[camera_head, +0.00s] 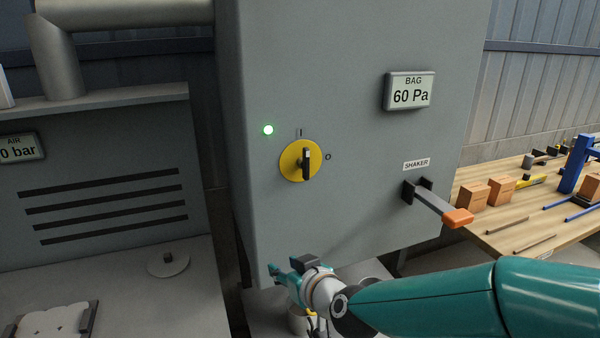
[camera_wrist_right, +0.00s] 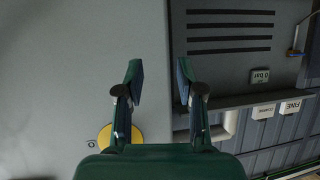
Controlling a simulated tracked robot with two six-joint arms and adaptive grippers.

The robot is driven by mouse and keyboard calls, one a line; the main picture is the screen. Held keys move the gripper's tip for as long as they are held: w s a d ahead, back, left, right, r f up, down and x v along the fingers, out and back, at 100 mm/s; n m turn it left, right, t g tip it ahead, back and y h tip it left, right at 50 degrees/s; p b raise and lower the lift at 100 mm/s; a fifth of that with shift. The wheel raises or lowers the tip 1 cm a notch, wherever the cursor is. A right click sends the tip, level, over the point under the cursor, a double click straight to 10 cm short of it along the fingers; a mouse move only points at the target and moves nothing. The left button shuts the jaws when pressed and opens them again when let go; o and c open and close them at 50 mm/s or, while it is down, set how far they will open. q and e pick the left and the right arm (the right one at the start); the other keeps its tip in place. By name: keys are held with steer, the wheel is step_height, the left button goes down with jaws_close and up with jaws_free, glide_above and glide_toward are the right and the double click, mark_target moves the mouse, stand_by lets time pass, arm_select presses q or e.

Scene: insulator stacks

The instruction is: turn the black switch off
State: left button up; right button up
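The black switch (camera_head: 306,162) is a rotary handle on a yellow disc (camera_head: 288,160) on the front of a grey cabinet. Its handle stands upright, in line with the I mark above; the O mark is to the right. My right gripper (camera_head: 283,270) is below the switch in the head view, apart from it. In the right wrist view the two fingers of this gripper (camera_wrist_right: 160,82) are spread with nothing between them. The yellow disc (camera_wrist_right: 133,133) shows there partly hidden behind one finger. My left gripper is not in view.
A green lamp (camera_head: 268,130) is lit beside the switch. A shaker lever with an orange end (camera_head: 457,218) sticks out at the right, under a BAG 60 Pa display (camera_head: 409,91). A wooden bench (camera_head: 500,238) with boxes stands at right. A slotted grey unit (camera_head: 100,170) is at left.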

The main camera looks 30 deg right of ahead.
steer(key=s+d+r+t+h, duration=0.1)
steer(key=s+d+r, duration=0.1)
steer(key=r, duration=0.4)
steer(key=s+d+r+t+h, duration=0.1)
steer(key=s+d+r+t, duration=0.1)
steer(key=r, duration=0.4)
steer(key=m+t+h, duration=0.1)
steer(key=m, duration=0.1)
glide_toward(307, 155)
steer(key=b+x, duration=0.2)
steer(key=x, duration=0.9)
